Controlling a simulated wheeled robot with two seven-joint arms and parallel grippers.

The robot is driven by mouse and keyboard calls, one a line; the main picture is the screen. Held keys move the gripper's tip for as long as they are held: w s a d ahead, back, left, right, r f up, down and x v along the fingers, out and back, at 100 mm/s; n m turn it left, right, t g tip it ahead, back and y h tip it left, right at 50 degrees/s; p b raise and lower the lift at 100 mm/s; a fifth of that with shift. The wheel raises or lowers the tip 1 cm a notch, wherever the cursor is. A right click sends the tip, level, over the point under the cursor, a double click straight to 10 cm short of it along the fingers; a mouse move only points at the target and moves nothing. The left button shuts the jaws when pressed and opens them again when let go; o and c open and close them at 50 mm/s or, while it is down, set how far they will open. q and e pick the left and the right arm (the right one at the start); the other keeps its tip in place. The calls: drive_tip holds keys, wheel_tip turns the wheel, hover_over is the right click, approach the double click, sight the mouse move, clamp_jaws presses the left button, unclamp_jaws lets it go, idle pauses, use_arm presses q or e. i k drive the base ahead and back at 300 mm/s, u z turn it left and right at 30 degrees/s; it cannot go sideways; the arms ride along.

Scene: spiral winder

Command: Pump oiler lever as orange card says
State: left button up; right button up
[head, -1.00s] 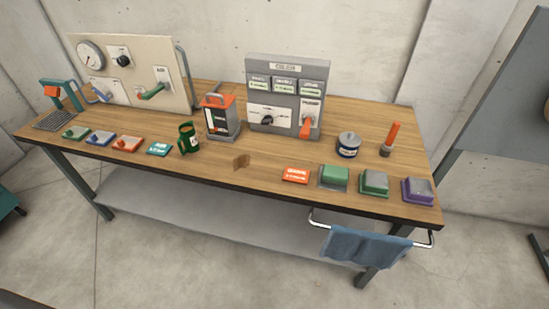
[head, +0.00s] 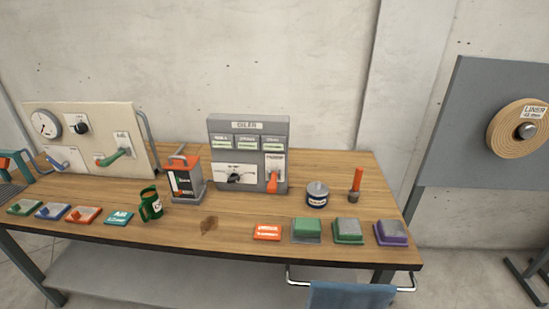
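The oiler (head: 247,165) is a grey box standing on the bench, labelled at its top, with several small label windows. Its orange lever (head: 273,182) hangs downward at the lower right of its front. A black knob (head: 234,178) sits on a white dial plate at its lower left. The orange card (head: 267,232) lies flat on the bench near the front edge, in front of the oiler; its white print is too small to read. Neither of my grippers shows in the head view.
The wooden bench (head: 225,240) also holds a lantern-like box (head: 185,179), a green mug (head: 150,204), a lidded tin (head: 317,194), an orange-handled tool (head: 356,186) and several coloured blocks at right. A gauge panel (head: 88,140) stands left. A blue towel (head: 350,296) hangs at the front.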

sight(272, 188)
drive_tip(key=z, duration=0.05)
drive_tip(key=k, duration=0.5)
drive_tip(key=u, duration=0.85)
drive_tip(key=i, duration=0.9)
drive_tip(key=z, duration=1.4)
